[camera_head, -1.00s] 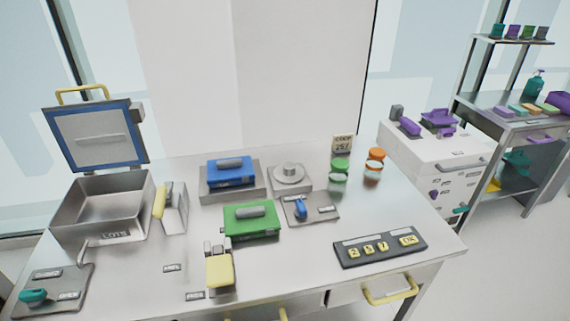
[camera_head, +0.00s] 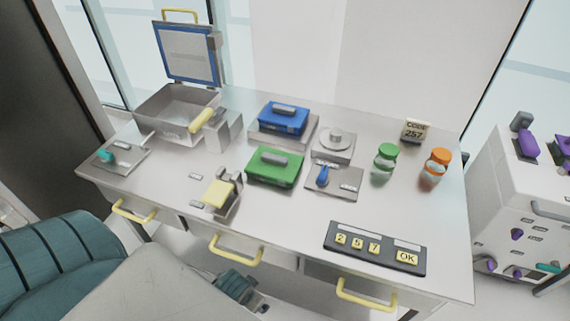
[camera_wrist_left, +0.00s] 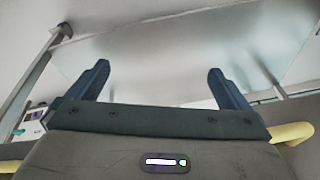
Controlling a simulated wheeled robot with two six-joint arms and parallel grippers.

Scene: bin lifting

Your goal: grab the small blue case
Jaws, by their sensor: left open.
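The small blue case (camera_head: 283,119) has a grey handle on top. It sits on a raised grey metal platform (camera_head: 262,138) at the back middle of the table. My left gripper (camera_wrist_left: 158,72) is open and empty in the left wrist view, its two dark fingers well apart. In the head view, the left gripper (camera_head: 240,288) is low at the bottom, below the table's front edge and far from the blue case. My right gripper is not in view.
A green case (camera_head: 275,166) lies in front of the blue one. An open metal bin (camera_head: 170,112) stands at the left. A round-topped device (camera_head: 334,143), a keypad (camera_head: 376,247), green (camera_head: 385,161) and orange (camera_head: 435,168) jars are to the right. Yellow drawer handles (camera_head: 236,250) stick out in front.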

